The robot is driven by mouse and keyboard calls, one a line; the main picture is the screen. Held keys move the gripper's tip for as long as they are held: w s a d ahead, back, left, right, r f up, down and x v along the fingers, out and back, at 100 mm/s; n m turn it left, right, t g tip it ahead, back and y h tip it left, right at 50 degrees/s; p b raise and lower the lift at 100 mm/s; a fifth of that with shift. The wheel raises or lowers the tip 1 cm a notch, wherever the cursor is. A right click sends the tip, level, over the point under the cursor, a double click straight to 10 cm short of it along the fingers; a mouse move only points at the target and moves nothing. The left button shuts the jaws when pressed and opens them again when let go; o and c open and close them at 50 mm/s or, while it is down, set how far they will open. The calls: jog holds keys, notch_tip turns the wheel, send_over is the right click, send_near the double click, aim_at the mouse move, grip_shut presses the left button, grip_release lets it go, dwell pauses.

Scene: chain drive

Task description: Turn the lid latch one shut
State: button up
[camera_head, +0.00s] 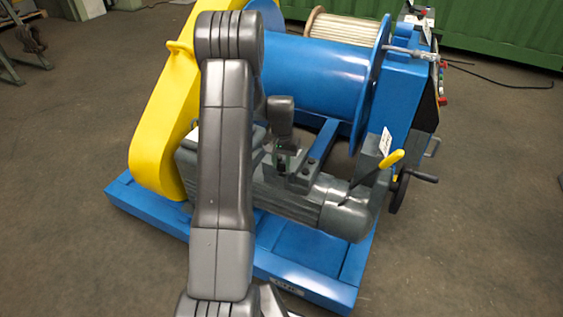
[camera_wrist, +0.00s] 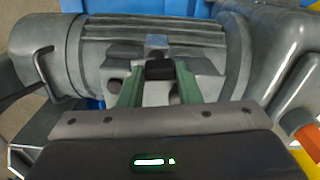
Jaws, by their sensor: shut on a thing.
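My gripper (camera_head: 284,160) reaches down onto the top of the grey motor (camera_head: 300,200), in the middle of the head view. In the wrist view, the two green fingers of my gripper (camera_wrist: 159,78) stand on either side of a small black block, which looks like the lid latch (camera_wrist: 159,69). They are shut on it. The latch sits on a grey faceted housing on the ribbed motor (camera_wrist: 110,45). In the head view the latch is too small and too hidden by my wrist to tell its turn. My arm covers part of the motor's left side.
A yellow chain guard (camera_head: 160,120) stands at the left, and a blue drum (camera_head: 315,80) behind the motor. A yellow-handled lever (camera_head: 390,160) and a handwheel (camera_head: 400,190) stick out at the right. The blue base frame (camera_head: 310,285) runs in front. Open floor lies around it.

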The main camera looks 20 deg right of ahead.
aim_at(282, 166)
jog(key=n, duration=0.4)
jog(key=shift+s, duration=0.1)
jog(key=n, duration=0.8)
jog(key=shift+s+n, duration=0.15)
jog(key=shift+n, duration=1.95)
jog(key=o, duration=1)
jog(key=shift+r, duration=0.15)
notch_tip(282, 166, up, 14)
jog(key=shift+s+f+p, duration=0.1)
jog(key=shift+f+p, duration=0.1)
jog(key=shift+p, duration=0.95)
jog(key=shift+f, duration=0.15)
